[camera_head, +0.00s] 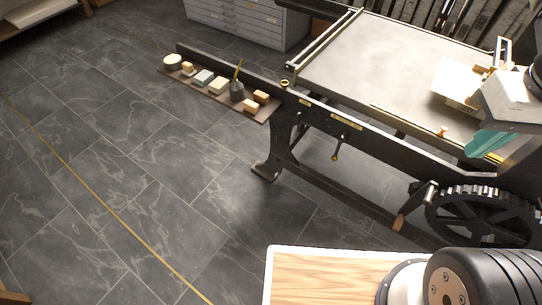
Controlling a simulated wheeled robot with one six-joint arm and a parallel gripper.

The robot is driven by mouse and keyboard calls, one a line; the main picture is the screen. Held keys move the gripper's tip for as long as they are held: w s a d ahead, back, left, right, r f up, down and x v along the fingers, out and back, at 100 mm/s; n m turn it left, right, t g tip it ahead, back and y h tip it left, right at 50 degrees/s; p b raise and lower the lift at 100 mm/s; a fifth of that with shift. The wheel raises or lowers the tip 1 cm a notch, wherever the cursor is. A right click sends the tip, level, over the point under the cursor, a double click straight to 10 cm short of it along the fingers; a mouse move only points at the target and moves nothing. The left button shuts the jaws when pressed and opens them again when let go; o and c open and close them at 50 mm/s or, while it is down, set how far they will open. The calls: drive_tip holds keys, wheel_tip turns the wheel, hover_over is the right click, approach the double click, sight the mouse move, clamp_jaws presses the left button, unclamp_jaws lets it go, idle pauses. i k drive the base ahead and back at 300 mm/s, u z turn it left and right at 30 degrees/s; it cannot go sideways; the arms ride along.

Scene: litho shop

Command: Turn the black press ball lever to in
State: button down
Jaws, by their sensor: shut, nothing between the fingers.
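The black press (370,135) stands across the upper right, with a long dark side rail and a flat grey bed. A small lever (337,147) hangs from the side rail, near two brass label plates; it points down and slightly left and ends in a small brass-coloured ball. It looks like the ball lever, but any in or out marking is too small to read. Nothing is seen touching the lever.
A shelf (212,95) with small blocks and a dark pot juts left from the press. A large gear wheel (485,215) and a crank with a wooden grip (399,222) are at right. Open tiled floor lies left.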

sight(343, 137)
drive_tip(key=u, duration=1.4)
drive_tip(key=k, duration=1)
drive_tip(key=z, duration=0.95)
drive_tip(key=i, duration=1)
drive_tip(key=z, duration=0.8)
drive_tip(key=k, duration=1.15)
drive_tip(key=u, duration=0.5)
drive_tip(key=i, duration=0.5)
drive_tip(key=u, duration=0.05)
